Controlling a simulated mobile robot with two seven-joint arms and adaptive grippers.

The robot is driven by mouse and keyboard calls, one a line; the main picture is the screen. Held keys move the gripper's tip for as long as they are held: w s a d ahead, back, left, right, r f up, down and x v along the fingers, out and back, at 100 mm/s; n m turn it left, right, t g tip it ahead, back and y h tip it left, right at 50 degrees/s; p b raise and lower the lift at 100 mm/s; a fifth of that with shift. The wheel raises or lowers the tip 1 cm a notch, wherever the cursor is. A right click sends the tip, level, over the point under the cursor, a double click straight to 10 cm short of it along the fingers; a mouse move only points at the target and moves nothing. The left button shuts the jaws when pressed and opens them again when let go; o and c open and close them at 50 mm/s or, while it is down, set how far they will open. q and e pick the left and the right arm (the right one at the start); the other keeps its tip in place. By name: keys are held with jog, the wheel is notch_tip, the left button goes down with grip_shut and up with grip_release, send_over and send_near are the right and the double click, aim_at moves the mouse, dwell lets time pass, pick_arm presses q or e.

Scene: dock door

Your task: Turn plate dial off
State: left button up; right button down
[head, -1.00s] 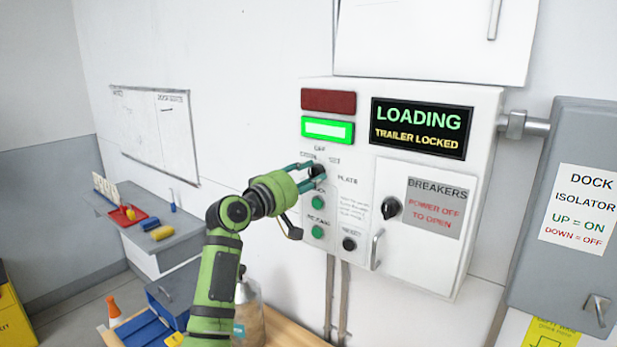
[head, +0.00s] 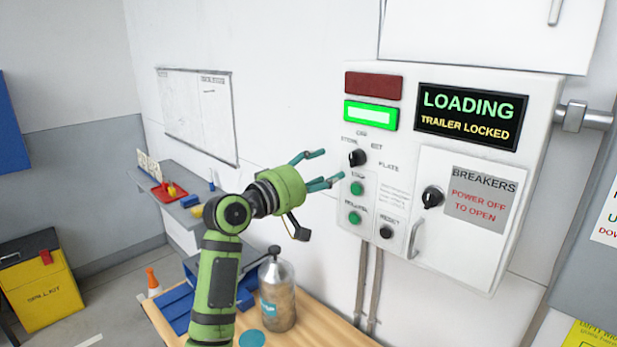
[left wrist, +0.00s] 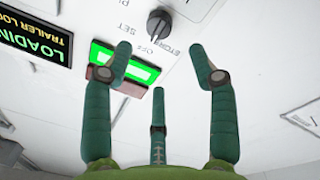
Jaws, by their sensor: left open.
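The plate dial (head: 357,157) is a black knob on the white control panel, below the lit green lamp. It has labels STORE, OFF and SET around it and PLATE to its right. In the left wrist view the dial (left wrist: 159,23) is at the top centre; a pale mark on it seems to face OFF, but it is small. My left gripper (head: 332,165) is open and empty, with its fingers left of the dial and apart from it. The gripper (left wrist: 160,50) also shows in the left wrist view, fingers spread. My right gripper is not in view.
The panel (head: 500,257) also has a LOADING, TRAILER LOCKED display (head: 471,117), green buttons, a black reset button (head: 386,232) and a breaker door with its own knob (head: 432,197). A metal bottle (head: 278,295) stands on the wooden bench below.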

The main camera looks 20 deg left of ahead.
pick_arm(q)
jog(key=v, duration=0.4)
jog(key=shift+w, duration=0.1)
dwell(0.3)
